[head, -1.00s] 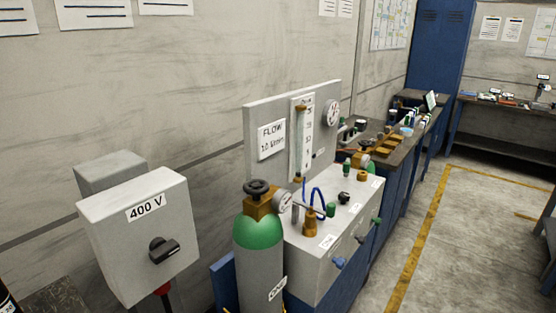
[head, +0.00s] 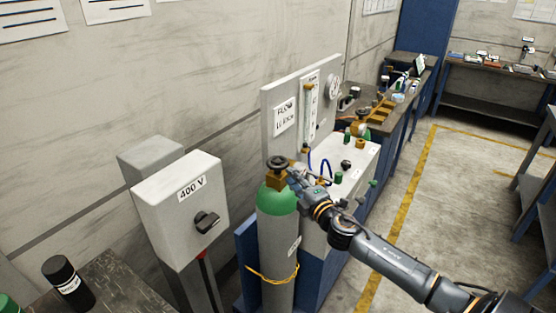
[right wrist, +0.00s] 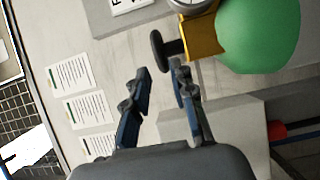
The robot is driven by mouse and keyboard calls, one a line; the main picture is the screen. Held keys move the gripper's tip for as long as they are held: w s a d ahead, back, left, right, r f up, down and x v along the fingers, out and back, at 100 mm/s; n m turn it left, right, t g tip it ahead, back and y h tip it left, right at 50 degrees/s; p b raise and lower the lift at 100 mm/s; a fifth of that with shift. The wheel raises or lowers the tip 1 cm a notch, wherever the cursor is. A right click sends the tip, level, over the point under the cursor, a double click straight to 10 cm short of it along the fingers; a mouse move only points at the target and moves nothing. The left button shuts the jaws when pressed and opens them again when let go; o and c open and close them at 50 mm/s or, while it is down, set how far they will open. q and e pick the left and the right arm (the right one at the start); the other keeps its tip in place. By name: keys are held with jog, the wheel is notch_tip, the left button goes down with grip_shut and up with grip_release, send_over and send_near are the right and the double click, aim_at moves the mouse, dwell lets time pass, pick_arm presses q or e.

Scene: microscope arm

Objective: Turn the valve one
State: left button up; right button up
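The nearer gas cylinder has a green shoulder (head: 277,201), a grey body and a brass valve body topped by a black handwheel (head: 278,162). In the right wrist view the handwheel (right wrist: 157,50) shows edge-on, joined to the brass valve block (right wrist: 203,36) beside the green shoulder (right wrist: 257,32). My right gripper (right wrist: 161,71) is open and empty, its fingertips just short of the handwheel. I see no clear contact. In the head view the right gripper (head: 294,175) is beside the valve, partly covering the gauge area. My left gripper is not in view.
A grey 400 V switch box (head: 181,210) stands left of the cylinder. A grey gas panel box (head: 350,165) with knobs and a flow board (head: 283,118) stand behind the gripper. A second brass valve (head: 360,127) is farther back. Open floor (head: 460,210) lies to the right.

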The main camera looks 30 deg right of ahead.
aim_at(272, 157)
jog(key=w, duration=0.3)
jog(key=w+p, duration=0.1)
jog(key=w, duration=0.5)
jog(key=shift+w+d, duration=0.25)
jog(key=shift+d, duration=0.05)
grip_shut()
